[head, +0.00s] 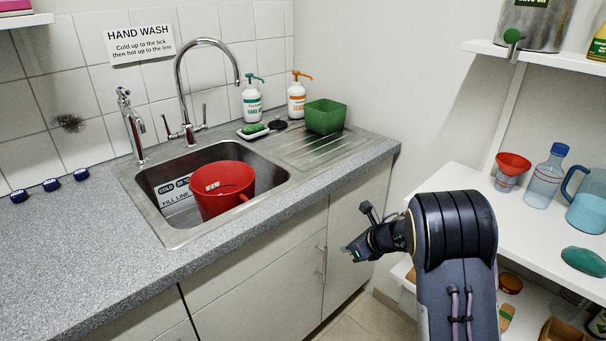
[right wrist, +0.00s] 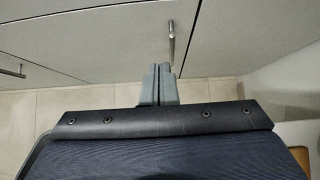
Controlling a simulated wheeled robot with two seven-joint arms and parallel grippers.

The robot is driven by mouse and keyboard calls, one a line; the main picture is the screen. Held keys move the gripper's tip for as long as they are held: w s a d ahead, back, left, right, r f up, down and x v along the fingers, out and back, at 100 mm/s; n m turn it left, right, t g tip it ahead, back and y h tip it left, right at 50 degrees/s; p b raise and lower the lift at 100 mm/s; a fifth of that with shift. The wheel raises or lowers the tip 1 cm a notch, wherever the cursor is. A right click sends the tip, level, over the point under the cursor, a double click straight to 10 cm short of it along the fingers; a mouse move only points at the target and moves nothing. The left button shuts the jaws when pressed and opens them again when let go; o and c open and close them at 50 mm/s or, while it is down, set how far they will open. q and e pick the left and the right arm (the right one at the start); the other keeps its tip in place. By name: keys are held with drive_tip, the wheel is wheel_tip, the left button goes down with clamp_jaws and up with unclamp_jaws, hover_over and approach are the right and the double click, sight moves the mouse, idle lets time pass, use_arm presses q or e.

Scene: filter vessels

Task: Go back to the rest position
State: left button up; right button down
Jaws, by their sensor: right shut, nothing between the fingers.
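My right gripper (head: 355,250) is in front of the cupboard doors below the counter, at the right of the sink, in the head view. In the right wrist view its fingers (right wrist: 158,85) are together with nothing between them, over the floor and cupboard fronts. It is apart from the counter and the shelves. My left gripper is in neither view. A red bucket (head: 222,190) stands in the steel sink (head: 160,222), in front of a "fill line" label.
The grey counter (head: 90,250) is mostly clear. A green tub (head: 325,117) stands on the drainer beside two pump bottles. White shelves (head: 535,210) at the right hold a red funnel (head: 512,165), a bottle and a jug. A cupboard handle (right wrist: 171,40) is near the gripper.

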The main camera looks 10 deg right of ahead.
drive_tip(key=d+r+m+t+h+p, duration=0.2)
drive_tip(key=d+r+m+t, duration=0.3)
drive_tip(key=r+m, duration=0.5)
drive_tip(key=s+d+r+m+g+h+p, duration=0.1)
drive_tip(key=s+d+r+m+h+p, duration=0.1)
drive_tip(key=s+d+r+m, duration=0.45)
drive_tip(key=s+d+r+m+h+p, duration=0.15)
drive_tip(key=s+r+m, duration=0.3)
drive_tip(key=m, duration=0.55)
drive_tip(key=s+a+m+g+y+p, duration=0.1)
drive_tip(key=s+a+m+g, duration=0.1)
drive_tip(key=s+a+m, duration=0.3)
drive_tip(key=s+a+r+m+g+y+p, duration=0.1)
drive_tip(key=s+a+m, duration=0.3)
drive_tip(key=s, duration=0.9)
drive_tip(key=s+a+m+g+y+p, duration=0.2)
drive_tip(key=s+a+m, duration=0.3)
drive_tip(key=s+m, duration=0.4)
drive_tip(key=shift+s+a+r+g+p, duration=0.2)
drive_tip(key=shift+s+a+g+p, duration=0.1)
drive_tip(key=shift+a+p, duration=0.1)
